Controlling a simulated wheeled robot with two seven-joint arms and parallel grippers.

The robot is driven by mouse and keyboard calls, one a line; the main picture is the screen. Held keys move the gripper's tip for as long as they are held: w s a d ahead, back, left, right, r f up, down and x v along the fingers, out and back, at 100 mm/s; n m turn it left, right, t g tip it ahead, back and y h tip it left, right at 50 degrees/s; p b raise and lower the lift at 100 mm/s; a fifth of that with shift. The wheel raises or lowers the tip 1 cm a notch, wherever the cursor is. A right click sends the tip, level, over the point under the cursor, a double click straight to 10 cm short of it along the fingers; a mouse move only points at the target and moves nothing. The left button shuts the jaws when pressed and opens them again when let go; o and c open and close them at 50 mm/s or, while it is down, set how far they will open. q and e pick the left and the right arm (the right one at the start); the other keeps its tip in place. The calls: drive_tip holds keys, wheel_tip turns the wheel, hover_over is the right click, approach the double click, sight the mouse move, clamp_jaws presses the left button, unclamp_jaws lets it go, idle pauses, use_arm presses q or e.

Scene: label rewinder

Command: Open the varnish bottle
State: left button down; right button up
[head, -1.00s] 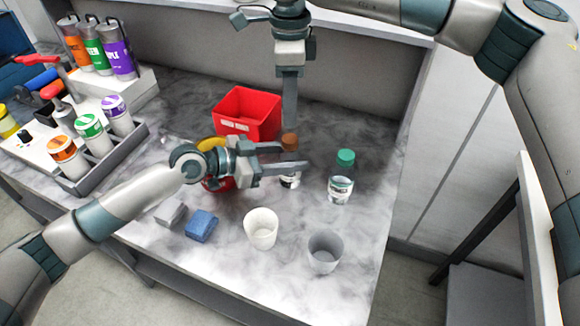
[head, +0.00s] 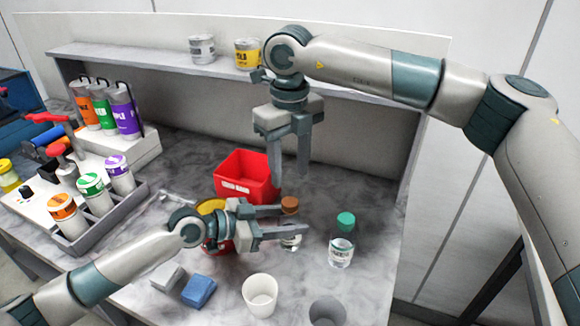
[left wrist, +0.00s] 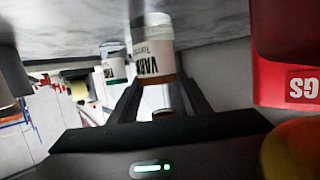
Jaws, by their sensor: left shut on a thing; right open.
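The varnish bottle (head: 291,241) stands upright on the bench with its brown cap (head: 289,204) on. Its label, partly reading "VAR", shows in the left wrist view (left wrist: 152,62), upside down between the fingers. My left gripper (head: 292,220) is shut on the bottle's body from the left, below the cap; its fingers hide part of the bottle. My right gripper (head: 289,176) is open and empty, fingers pointing down, above the cap and apart from it in the head view.
A green-capped bottle (head: 341,252) stands to the right. A red bin (head: 246,177) is behind left. A white cup (head: 260,294), a grey cup (head: 327,312) and a blue block (head: 198,291) are in front. A shelf (head: 160,62) with cans runs along the back.

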sight(290, 201)
drive_tip(key=m, duration=2)
drive_tip(key=shift+m, duration=0.4)
drive_tip(key=shift+f, duration=4)
drive_tip(key=shift+c, duration=0.5)
